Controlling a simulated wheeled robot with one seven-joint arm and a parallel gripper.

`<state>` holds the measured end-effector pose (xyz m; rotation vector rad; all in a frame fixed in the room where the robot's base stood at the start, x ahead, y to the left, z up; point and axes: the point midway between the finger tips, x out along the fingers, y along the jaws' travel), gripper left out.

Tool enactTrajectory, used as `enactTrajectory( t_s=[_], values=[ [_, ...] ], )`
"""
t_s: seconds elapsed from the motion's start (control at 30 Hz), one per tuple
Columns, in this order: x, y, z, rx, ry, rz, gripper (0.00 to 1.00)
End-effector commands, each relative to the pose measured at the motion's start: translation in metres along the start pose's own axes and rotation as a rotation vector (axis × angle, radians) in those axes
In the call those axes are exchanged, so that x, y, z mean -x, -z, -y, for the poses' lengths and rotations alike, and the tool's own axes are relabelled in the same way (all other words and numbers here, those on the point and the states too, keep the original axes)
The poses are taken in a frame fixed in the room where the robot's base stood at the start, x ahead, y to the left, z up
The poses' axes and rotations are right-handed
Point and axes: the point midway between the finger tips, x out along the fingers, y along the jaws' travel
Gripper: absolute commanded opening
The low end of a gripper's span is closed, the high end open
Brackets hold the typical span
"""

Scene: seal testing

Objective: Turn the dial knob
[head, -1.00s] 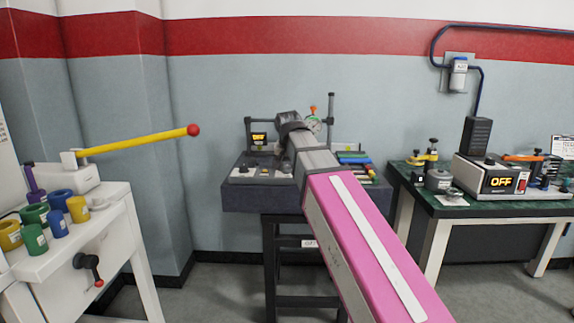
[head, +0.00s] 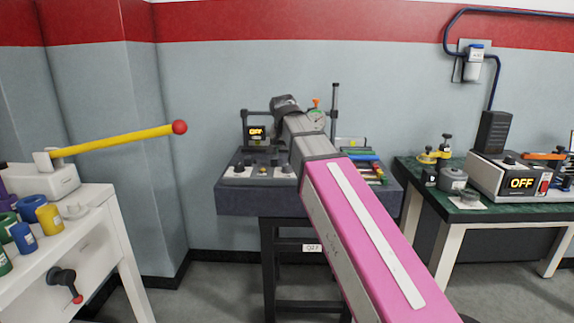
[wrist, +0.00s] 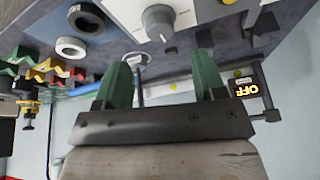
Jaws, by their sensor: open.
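A grey dial knob (wrist: 158,22) with a pale pointer mark sits on a white panel (wrist: 195,12) at the top of the wrist view. In the head view the white control panel (head: 257,171) stands on the dark middle bench, with small dark knobs on it, one at its left (head: 238,167). My gripper (wrist: 160,72) shows two green fingers spread apart with nothing between them. The knob appears beyond the fingertips, between their lines, and apart from them. In the head view my arm's end hides the fingers and part of the bench.
A small OFF display (head: 257,133) and a dial gauge (head: 317,116) stand at the back of the middle bench (head: 250,202). Grey and white rings (wrist: 72,47) lie near the panel. A white table with a yellow lever (head: 115,140) is left; a green-topped bench (head: 415,190) is right.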

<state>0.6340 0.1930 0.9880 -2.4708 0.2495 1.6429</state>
Motion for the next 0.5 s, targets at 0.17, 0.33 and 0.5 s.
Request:
enactTrajectory(
  t_s=[0.17,0.33,0.5],
  values=[
    [-0.028,0.000,0.000,0.000,-0.001,0.002,0.64],
    [-0.050,0.000,0.000,0.001,0.000,0.001,0.64],
    [-0.064,0.000,0.001,0.001,0.000,0.001,0.64]
  ],
)
